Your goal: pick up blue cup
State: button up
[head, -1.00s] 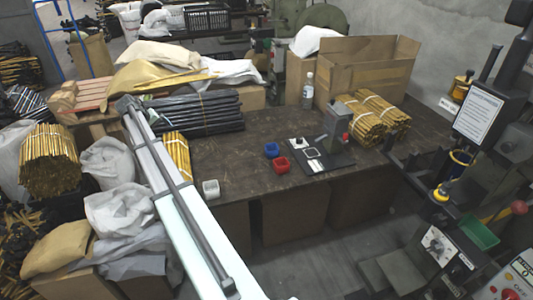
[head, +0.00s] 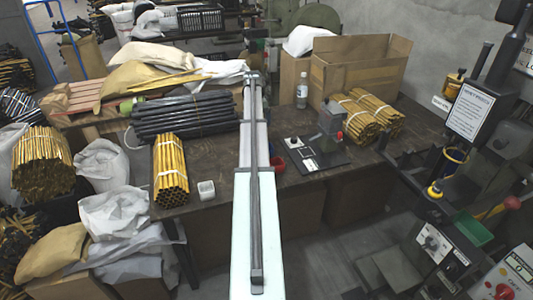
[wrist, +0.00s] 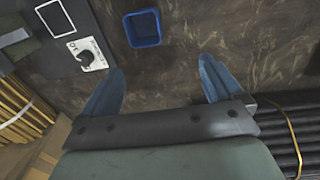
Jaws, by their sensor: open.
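The blue cup (wrist: 143,28) is a small square open-topped cup on the dark table, at the top of the wrist view. My gripper (wrist: 160,75) is open and empty, with its two blue-grey fingers spread apart. The cup appears ahead of the fingertips, between their lines and nearer the left finger, and not between the fingers themselves. In the head view my arm reaches over the table and hides the blue cup; the fingers cannot be made out there.
A red cup (head: 278,163) sits just right of my arm, and a whitish cup (head: 206,190) to its left. A black press plate (head: 315,158), brass rod bundles (head: 170,172), dark tubes (head: 185,116), a bottle (head: 302,92) and a cardboard box (head: 360,70) surround the table's clear patch.

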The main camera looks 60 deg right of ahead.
jog(key=shift+y, duration=0.3)
jog(key=s+f, duration=0.1)
jog(key=f, duration=0.2)
jog(key=s+f, duration=0.1)
jog(key=f, duration=0.2)
jog(key=s+d+f, duration=0.1)
jog(key=f, duration=0.2)
jog(key=shift+s+f, duration=0.1)
jog(key=shift+s, duration=0.1)
jog(key=shift+s+d+f, duration=0.1)
jog(key=shift+s+f, duration=0.05)
jog(key=shift+f, duration=1.15)
jog(key=shift+s+f, duration=0.15)
jog(key=shift+f, duration=1.1)
jog(key=c, duration=1)
